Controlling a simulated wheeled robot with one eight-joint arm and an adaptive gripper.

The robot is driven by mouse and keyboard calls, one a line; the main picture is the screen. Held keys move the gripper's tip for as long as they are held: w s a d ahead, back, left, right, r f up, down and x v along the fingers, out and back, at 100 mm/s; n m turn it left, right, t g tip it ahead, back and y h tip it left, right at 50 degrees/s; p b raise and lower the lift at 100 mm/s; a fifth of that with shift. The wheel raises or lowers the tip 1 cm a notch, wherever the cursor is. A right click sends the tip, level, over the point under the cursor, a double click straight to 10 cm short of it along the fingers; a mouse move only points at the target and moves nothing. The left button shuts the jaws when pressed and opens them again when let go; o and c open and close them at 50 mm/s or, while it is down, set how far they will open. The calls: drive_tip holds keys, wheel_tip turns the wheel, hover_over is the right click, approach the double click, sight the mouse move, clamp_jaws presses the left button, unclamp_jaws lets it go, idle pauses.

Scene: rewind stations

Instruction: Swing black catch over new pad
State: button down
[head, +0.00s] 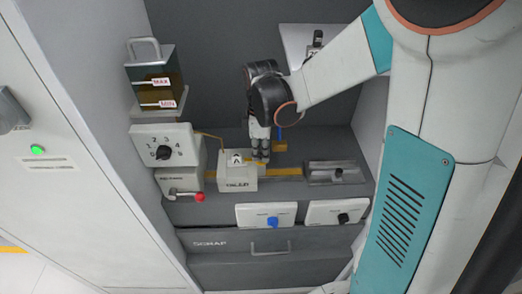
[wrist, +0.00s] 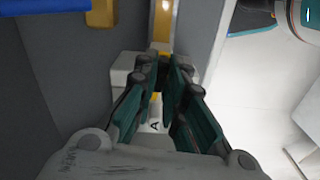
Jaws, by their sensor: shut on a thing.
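My gripper (head: 260,157) reaches down at the right side of a cream block (head: 238,182) on the grey bench. In the wrist view its fingers (wrist: 164,76) are closed together at their tips over the block (wrist: 124,68). A small dark piece between the tips, seemingly the black catch, is mostly hidden by the fingers. A white pad marked "A" (head: 237,159) sits on top of the block. Its letter also shows between the fingers in the wrist view. I cannot tell how far the catch lies over the pad.
A yellow strip (head: 283,172) runs right from the block to a grey tray with a black knob (head: 338,173). At the left are a dial box (head: 163,147) and a red-knobbed lever (head: 199,197). Blue (head: 272,222) and black knobs are in front. A blue-and-yellow piece stands behind.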

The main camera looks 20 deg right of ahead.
sight(261, 153)
drive_tip(key=shift+n, duration=0.7)
drive_tip(key=c, duration=1.7)
unclamp_jaws()
drive_tip(key=shift+o, duration=0.2)
drive_tip(key=shift+r, duration=0.1)
wheel_tip(261, 153, up, 7)
drive_tip(key=shift+r, duration=0.2)
